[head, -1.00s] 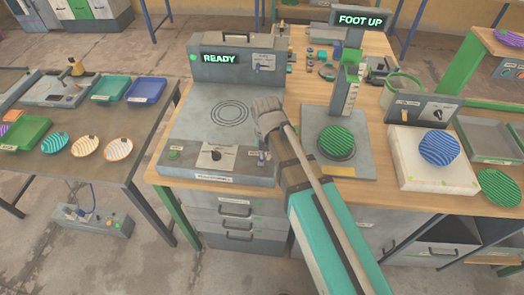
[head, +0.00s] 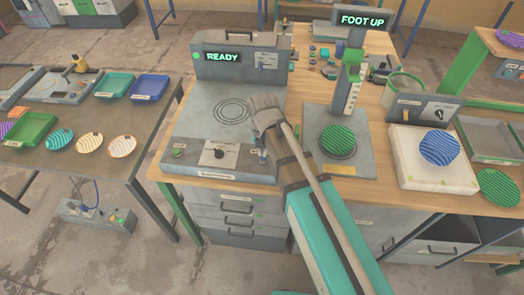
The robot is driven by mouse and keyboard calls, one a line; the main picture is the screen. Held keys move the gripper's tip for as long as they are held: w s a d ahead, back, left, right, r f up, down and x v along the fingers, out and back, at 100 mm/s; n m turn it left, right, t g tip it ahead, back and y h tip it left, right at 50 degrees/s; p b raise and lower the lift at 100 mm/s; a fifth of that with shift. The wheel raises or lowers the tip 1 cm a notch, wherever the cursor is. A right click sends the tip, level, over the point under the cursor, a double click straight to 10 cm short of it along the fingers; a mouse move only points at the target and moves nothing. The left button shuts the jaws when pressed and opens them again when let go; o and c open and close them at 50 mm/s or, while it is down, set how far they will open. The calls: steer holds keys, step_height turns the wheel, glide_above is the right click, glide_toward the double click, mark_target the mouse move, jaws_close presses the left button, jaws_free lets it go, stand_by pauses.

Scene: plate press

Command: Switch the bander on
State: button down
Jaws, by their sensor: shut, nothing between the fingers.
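My gripper (head: 264,102) is shut and empty, above the right side of a grey machine (head: 190,122) with a lit READY display (head: 222,57). This machine has concentric rings on its top, a black dial (head: 219,154) on its front panel and small switches (head: 261,155) at the panel's right, partly beside my arm. Right of it stands a device with a FOOT UP display (head: 362,20) and a green striped plate (head: 337,140). Further right, a white block (head: 420,177) bears a blue striped plate (head: 440,148), with a knob panel (head: 424,109) behind. The labels are too small to read, so I cannot tell which is the bander.
The left table (head: 95,172) holds striped plates and green, teal and blue trays (head: 148,88). A box with cables (head: 95,213) lies on the floor below it. A pot (head: 404,88) and several small items stand at the back of the wooden bench. My arm covers part of the bench front.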

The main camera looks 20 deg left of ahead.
steer(key=shift+s+d+r+p, duration=0.35)
steer(key=shift+s+r+p, duration=0.1)
steer(key=shift+s, duration=0.25)
steer(key=shift+s+d+r+p, duration=0.2)
steer(key=shift+s+r+p, duration=0.1)
steer(key=shift+s, duration=0.2)
steer(key=shift+s+d+r+p, duration=0.15)
steer(key=shift+s+r+p, duration=0.1)
steer(key=shift+s, duration=0.2)
steer(key=w+a+r+p, duration=0.2)
steer(key=w+r+p, duration=0.4)
steer(key=shift+w+a+r+p, duration=0.2)
steer(key=shift+w+r+p, duration=0.05)
steer(key=shift+r+p, duration=0.15)
